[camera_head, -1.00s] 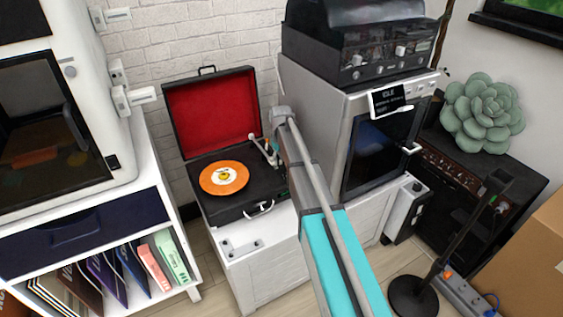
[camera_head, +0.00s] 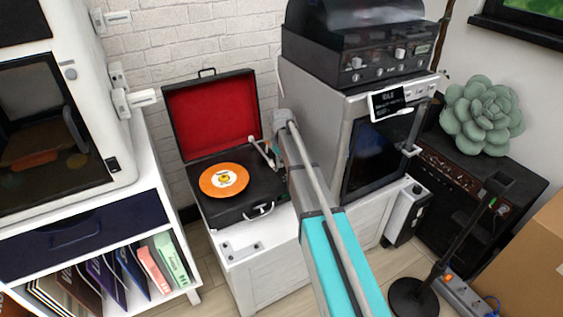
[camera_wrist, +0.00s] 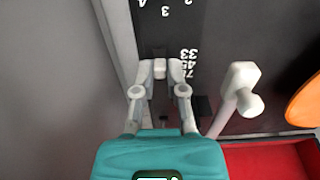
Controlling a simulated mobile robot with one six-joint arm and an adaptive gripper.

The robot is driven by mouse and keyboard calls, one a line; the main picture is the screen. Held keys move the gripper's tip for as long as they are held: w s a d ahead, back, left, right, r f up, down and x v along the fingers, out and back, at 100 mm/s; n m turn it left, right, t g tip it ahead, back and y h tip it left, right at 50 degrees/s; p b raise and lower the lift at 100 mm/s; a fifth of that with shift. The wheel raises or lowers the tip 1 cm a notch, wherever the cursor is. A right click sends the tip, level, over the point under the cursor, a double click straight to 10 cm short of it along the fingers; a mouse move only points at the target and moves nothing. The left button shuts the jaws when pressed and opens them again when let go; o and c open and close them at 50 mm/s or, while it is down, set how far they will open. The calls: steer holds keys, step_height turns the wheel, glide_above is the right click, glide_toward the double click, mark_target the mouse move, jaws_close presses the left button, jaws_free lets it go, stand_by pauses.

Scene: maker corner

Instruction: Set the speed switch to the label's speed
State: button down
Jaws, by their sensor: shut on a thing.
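The record player (camera_head: 232,215) stands open on a white cabinet, with an orange record (camera_head: 209,185) on it. The record's pale centre label (camera_head: 224,180) is too small to read. In the wrist view, speed numbers 33, 45 and 78 (camera_wrist: 190,60) are printed upside down on the black deck. My gripper (camera_wrist: 160,70) is beside them, its two pale fingertips close together at the deck. It is shut on the speed switch, which the fingertips hide; I cannot tell which number it stands at. In the head view, my arm covers this side of the deck.
The pale tonearm (camera_wrist: 240,90) stands close to the right of my gripper; it also shows in the head view (camera_head: 262,152). The red-lined lid (camera_head: 212,115) is raised. A grey oven-like machine (camera_head: 320,120) stands just right of the player.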

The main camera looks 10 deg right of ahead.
steer(key=shift+s+d, duration=0.25)
steer(key=shift+s, duration=0.3)
steer(key=c, duration=0.7)
jaws_free()
steer(key=shift+r, duration=0.1)
